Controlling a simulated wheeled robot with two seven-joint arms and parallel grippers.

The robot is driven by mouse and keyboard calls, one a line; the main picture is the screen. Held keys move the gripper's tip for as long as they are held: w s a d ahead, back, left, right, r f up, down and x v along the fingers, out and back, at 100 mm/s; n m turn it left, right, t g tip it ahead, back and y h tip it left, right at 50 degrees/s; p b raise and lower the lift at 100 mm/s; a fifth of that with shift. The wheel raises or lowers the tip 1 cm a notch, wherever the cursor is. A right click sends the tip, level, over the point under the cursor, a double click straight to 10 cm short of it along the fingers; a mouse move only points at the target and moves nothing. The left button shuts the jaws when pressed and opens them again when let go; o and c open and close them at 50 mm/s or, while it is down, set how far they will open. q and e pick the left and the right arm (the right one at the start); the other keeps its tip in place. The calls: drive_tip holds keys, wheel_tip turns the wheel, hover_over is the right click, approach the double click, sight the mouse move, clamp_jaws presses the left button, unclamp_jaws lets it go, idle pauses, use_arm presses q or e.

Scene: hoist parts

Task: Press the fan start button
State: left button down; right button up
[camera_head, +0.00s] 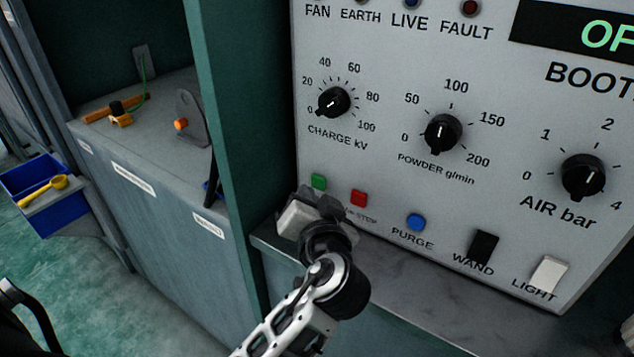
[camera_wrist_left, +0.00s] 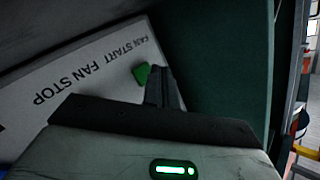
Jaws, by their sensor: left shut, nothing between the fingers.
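The green fan start button (camera_head: 318,181) is on the lower left of the grey control panel (camera_head: 390,60). My left gripper (camera_head: 323,198) is shut and empty, just below and in front of it, hiding its label. In the left wrist view the shut fingertips (camera_wrist_left: 158,73) are right beside the green button (camera_wrist_left: 141,74), near the FAN START lettering. I cannot tell whether they touch it. The red fan stop button (camera_head: 358,198) is just to the right of the gripper in the head view. My right gripper is not in view.
A blue purge button (camera_head: 416,222), a black wand switch (camera_head: 483,247) and a white light switch (camera_head: 548,273) are further right. Three knobs sit above. A grey ledge (camera_head: 400,292) runs below the panel. A green upright (camera_head: 235,120) borders it on the left.

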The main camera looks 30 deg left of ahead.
use_arm(q)
drive_tip(key=s, duration=0.4)
drive_tip(key=shift+a, duration=0.15)
drive_tip(key=shift+s, duration=0.5)
drive_tip(key=shift+f, duration=0.1)
